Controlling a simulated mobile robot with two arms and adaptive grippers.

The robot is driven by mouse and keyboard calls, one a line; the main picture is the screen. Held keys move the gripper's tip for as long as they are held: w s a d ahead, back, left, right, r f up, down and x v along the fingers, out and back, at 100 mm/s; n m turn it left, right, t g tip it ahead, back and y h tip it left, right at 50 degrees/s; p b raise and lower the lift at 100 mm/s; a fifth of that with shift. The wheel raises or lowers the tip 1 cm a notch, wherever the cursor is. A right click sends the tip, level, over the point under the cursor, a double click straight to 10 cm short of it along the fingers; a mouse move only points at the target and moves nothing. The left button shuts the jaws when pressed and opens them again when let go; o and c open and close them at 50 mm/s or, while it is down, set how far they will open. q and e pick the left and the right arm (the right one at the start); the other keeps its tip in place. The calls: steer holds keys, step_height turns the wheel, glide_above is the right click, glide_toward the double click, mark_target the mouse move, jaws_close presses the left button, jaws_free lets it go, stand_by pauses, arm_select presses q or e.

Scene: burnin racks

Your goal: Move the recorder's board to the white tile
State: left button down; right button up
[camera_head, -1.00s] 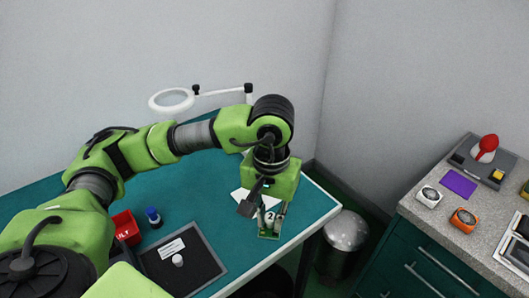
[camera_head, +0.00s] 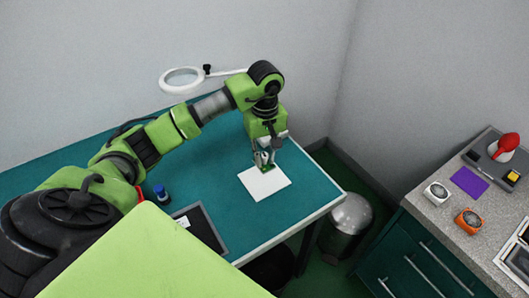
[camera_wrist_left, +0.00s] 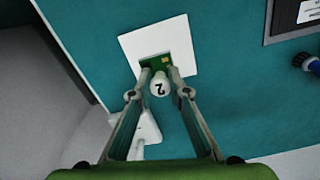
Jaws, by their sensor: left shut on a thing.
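The white tile (camera_head: 266,183) lies flat on the teal bench near its right end; it also shows in the wrist view (camera_wrist_left: 178,38). My left gripper (camera_head: 264,161) points down at the tile's back edge. It is shut on the recorder's board, a small green board (camera_wrist_left: 153,61) with a white round part (camera_wrist_left: 160,86) marked 2. In the wrist view the board sits between the fingertips (camera_wrist_left: 160,75) and overlaps the tile's edge. I cannot tell whether it touches the tile. My right gripper is not in view.
A magnifier lamp (camera_head: 183,80) stands behind the arm. A metal bin (camera_head: 350,218) stands beside the bench. The bench around the tile's left side is clear.

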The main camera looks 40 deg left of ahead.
arm_select(q)
step_height(320, 180, down, 6)
steer(key=b, duration=0.3)
steer(key=shift+r+b, duration=0.25)
steer(key=shift+b, duration=0.05)
steer(key=shift+f+b, duration=0.45)
steer(key=shift+f, duration=0.05)
steer(key=shift+f+b, duration=0.15)
steer(key=shift+b, duration=0.2)
steer(key=c, duration=1.8)
jaws_free()
steer(key=shift+c, duration=0.2)
